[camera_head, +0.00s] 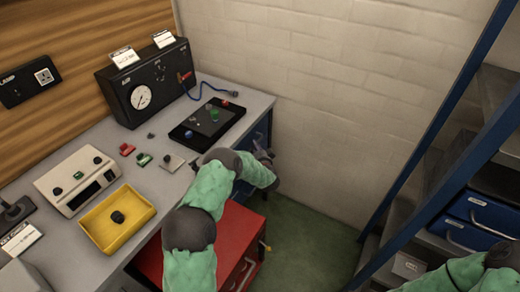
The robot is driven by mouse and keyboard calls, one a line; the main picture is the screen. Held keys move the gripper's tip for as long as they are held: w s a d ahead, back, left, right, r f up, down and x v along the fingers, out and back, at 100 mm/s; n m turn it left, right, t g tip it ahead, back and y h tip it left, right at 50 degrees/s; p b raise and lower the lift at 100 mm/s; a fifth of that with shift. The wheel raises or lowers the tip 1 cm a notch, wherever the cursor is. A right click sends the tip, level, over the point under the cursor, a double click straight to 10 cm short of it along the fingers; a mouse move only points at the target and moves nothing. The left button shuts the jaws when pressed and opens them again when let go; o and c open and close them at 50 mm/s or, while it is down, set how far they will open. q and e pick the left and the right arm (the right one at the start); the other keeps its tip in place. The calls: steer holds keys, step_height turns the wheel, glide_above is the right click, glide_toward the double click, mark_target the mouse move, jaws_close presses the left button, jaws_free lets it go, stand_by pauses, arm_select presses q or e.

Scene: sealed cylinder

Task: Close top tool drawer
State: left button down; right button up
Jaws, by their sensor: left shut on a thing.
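A blue drawer unit (244,188) stands under the right end of the workbench, partly covered by my left arm. My left gripper (263,154) is at the unit's front, just right of the bench edge. It is small and dark here, and appears shut on the front of the top tool drawer. The grip itself is too small to make out. How far the drawer stands open is hidden by my arm and the bench. My right arm comes in at the bottom right corner; its gripper is out of view.
A red tool chest (236,232) with side handles stands below my left arm. The grey workbench (95,140) carries a gauge box, a black tray and a yellow tray (92,228). Blue-framed shelves (440,185) stand at right. Green floor (310,240) is free between.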

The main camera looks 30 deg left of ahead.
arm_select(q)
steer(key=shift+a, duration=0.2)
steer(key=c, duration=1.1)
jaws_free()
steer(key=shift+a, duration=0.15)
steer(key=shift+c, duration=0.2)
steer(key=v, duration=1.2)
